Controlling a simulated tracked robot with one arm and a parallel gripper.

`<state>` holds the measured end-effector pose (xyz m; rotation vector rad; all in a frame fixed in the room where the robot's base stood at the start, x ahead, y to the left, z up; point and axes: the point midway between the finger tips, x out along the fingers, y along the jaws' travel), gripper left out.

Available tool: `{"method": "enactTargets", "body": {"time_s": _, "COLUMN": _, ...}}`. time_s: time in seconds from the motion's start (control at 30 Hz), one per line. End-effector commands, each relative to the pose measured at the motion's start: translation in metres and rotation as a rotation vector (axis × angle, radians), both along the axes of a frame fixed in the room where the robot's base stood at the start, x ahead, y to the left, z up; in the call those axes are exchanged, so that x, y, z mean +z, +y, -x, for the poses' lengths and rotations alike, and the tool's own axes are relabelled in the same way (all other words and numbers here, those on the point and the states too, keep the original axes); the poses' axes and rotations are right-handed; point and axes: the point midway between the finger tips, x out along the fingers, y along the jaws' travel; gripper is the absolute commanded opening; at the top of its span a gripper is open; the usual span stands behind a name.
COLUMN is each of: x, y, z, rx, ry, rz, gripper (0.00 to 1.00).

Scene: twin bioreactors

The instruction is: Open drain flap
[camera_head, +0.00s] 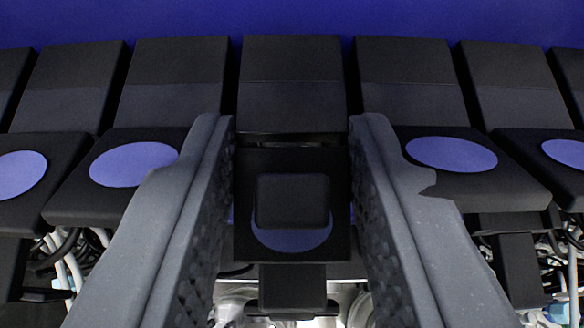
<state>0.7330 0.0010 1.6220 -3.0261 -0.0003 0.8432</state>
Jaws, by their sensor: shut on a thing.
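My gripper (291,130) reaches in from the bottom of the view, with one grey, textured finger on each side of the middle dark flap (245,225). It is shut on this flap; the inner finger faces lie along its left and right edges, and the exact contact is hard to see. The flap carries a blue disc (292,240), mostly covered by a small dark square block (292,200). A narrow dark gap shows between the flap and the sloped black panel (291,90) behind it. The flap appears lower in the picture than its neighbours.
Similar dark flaps with blue discs stand close on the left (134,164) and right (451,154), partly covered by my fingers. A blue wall (290,18) is behind. Pale tubes and cables (75,265) hang below at both sides.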

Motion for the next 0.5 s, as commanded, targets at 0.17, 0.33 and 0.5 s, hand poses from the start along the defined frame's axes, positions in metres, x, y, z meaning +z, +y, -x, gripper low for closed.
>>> {"method": "enactTargets", "body": {"time_s": 0.17, "x": 0.0019, "y": 0.0001, "z": 0.0000, "rx": 0.000, "ry": -0.004, "rz": 0.000, "gripper": 0.36}}
{"method": "enactTargets", "body": {"time_s": 0.33, "x": 0.0014, "y": 0.0000, "z": 0.0001, "rx": 0.000, "ry": -0.003, "rz": 0.000, "gripper": 0.36}}
{"method": "enactTargets", "body": {"time_s": 0.5, "x": 0.0053, "y": -0.0001, "z": 0.0071, "rx": 0.000, "ry": -0.005, "rz": 0.000, "gripper": 0.36}}
